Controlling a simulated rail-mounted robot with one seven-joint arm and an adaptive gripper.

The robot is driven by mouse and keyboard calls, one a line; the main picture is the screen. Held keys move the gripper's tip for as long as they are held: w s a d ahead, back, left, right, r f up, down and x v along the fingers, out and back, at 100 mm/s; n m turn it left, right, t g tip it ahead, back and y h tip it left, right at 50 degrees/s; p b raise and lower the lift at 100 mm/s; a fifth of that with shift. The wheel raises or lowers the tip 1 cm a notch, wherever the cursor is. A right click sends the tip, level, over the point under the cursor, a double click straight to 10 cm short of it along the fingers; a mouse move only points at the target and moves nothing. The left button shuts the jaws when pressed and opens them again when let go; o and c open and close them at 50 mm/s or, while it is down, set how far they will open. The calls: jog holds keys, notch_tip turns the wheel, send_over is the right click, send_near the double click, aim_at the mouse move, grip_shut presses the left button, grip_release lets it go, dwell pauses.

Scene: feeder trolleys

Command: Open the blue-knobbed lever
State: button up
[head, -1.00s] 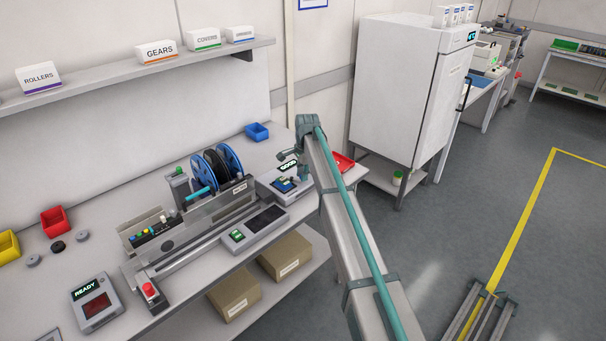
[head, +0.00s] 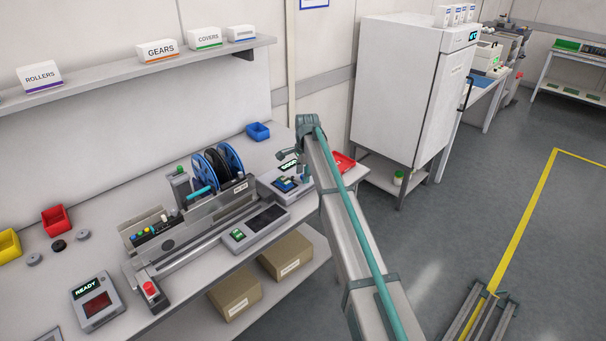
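A grey feeder unit (head: 205,212) stands on the bench, with two blue-rimmed reels (head: 217,166) at its back. A row of small coloured knobs sits at its left part. A small blue knob (head: 133,238) is at the left end of this row; its lever is too small to make out. My gripper (head: 302,172) hangs below the folded end of my arm, over the right end of the bench, well to the right of the knobs. It is small and partly hidden by my arm, so its fingers are not clear.
A READY display box (head: 96,303) and a red button (head: 150,288) are at the front left. A panel with a dark screen (head: 264,218) lies in front of the feeder. Red (head: 56,219), yellow (head: 9,243) and blue (head: 258,131) bins stand on the bench. A white cabinet (head: 400,90) stands right.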

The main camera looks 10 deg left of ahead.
notch_tip(320, 180, up, 12)
jog(key=s, duration=0.1)
jog(key=shift+s+d, duration=0.2)
jog(key=shift+d, duration=0.25)
